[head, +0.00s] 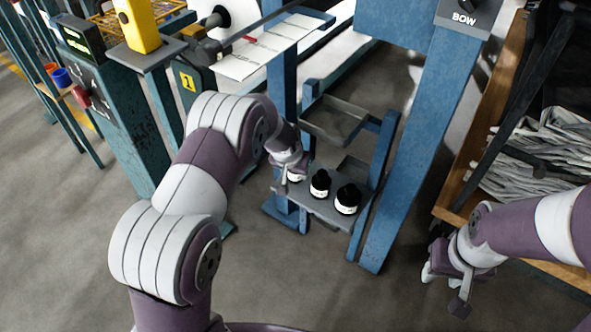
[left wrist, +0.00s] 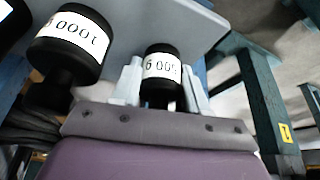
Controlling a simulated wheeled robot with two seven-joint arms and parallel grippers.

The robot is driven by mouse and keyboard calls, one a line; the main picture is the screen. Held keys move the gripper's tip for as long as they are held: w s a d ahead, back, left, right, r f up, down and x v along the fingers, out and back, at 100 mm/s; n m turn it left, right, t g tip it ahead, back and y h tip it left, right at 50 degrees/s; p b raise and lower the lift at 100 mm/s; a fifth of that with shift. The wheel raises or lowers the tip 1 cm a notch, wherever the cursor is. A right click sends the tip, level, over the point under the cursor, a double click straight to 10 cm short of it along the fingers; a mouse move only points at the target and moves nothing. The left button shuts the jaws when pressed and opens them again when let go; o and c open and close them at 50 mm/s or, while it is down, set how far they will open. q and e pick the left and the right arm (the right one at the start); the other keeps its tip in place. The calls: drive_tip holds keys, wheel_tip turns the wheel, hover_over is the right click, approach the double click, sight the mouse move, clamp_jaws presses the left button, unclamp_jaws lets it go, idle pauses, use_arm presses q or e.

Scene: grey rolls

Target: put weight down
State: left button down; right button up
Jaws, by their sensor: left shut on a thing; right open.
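Several black cylindrical weights with white labels stand in a row on a small grey shelf (head: 327,216) of the blue stand. My left gripper (head: 289,175) is at the left end of this row, shut on the weight marked 500 g, which shows between its fingers in the left wrist view (left wrist: 162,75). The shelf lies right behind that weight; I cannot tell whether they touch. The larger weight marked 1000 g (left wrist: 70,45) is beside it, and in the head view a middle weight (head: 320,184) and a right weight (head: 347,199) show. My right gripper (head: 444,290) is open and empty, above the floor at the right.
Blue posts of the stand (head: 407,140) rise close to the shelf. An empty grey upper shelf (head: 335,122) is above the weights. A wooden bin of grey strips (head: 545,150) stands at right. A control cabinet (head: 115,110) with a yellow device (head: 137,25) stands at left.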

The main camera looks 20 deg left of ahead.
use_arm(q)
drive_tip(key=c, duration=0.6)
unclamp_jaws()
drive_tip(key=p+v, duration=0.3)
drive_tip(key=v, duration=0.4)
drive_tip(key=shift+s+r, duration=0.1)
drive_tip(key=shift+r, duration=0.25)
